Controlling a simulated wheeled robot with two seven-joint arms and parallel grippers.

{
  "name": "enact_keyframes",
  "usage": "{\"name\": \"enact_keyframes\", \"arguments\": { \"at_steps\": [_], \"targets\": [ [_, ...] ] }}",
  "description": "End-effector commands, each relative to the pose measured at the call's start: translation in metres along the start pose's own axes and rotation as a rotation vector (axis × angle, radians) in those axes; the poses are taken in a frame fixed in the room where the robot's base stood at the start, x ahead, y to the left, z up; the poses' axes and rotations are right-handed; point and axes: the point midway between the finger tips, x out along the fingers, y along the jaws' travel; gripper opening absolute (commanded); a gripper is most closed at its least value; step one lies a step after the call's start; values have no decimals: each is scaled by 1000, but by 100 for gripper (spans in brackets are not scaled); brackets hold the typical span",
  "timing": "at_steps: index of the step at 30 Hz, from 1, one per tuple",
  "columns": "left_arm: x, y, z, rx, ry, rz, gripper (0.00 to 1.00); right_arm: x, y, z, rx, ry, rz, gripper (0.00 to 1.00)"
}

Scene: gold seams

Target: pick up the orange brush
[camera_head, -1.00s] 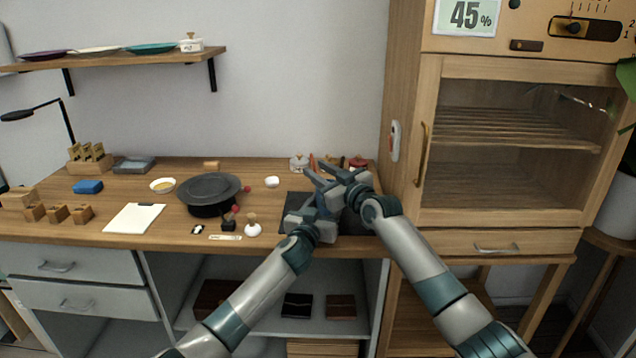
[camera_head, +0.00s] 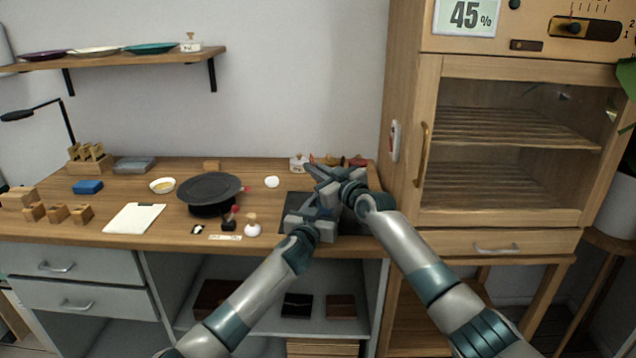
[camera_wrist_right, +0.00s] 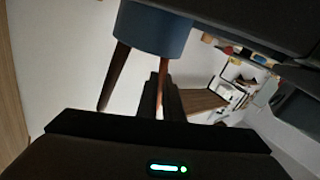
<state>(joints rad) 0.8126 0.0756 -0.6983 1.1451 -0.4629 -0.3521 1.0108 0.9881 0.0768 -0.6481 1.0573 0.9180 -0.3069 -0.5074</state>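In the right wrist view a thin orange-brown stick (camera_wrist_right: 162,88), which looks like the orange brush, stands between the dark fingers of my right gripper (camera_wrist_right: 162,100). The gap is very narrow and the fingers appear shut on it. A blue-grey jar (camera_wrist_right: 152,28) with a darker brown stick (camera_wrist_right: 115,75) is close by. In the head view my right gripper (camera_head: 325,172) is over the right end of the desk, hiding most of the brush area. My left gripper (camera_head: 318,212) is just in front and below, over a dark mat (camera_head: 290,203); its fingers are unclear.
A dark round turntable (camera_head: 209,187), a white-topped small bottle (camera_head: 252,228) and a white card (camera_head: 134,217) lie left on the desk (camera_head: 165,228). A lidded pot (camera_head: 298,164) stands behind the grippers. A wooden cabinet (camera_head: 425,100) rises close on the right.

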Motion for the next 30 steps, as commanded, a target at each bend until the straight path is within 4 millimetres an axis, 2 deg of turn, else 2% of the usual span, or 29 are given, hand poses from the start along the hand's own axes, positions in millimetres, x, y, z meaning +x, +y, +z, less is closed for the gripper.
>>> {"name": "enact_keyframes", "arguments": {
  "at_steps": [8, 13, 30],
  "targets": [
    [0, 0, 1, -1, -1, 0, 24, 0, 0, 0, 0, 0, 0, 0],
    [0, 0, 0, -1, -1, 0, 24, 0, 2, -9, 1, 1, -1, 0],
    [0, 0, 1, -1, -1, 0, 24, 0, 18, -90, -1, 1, 0, 0]
  ]
}}
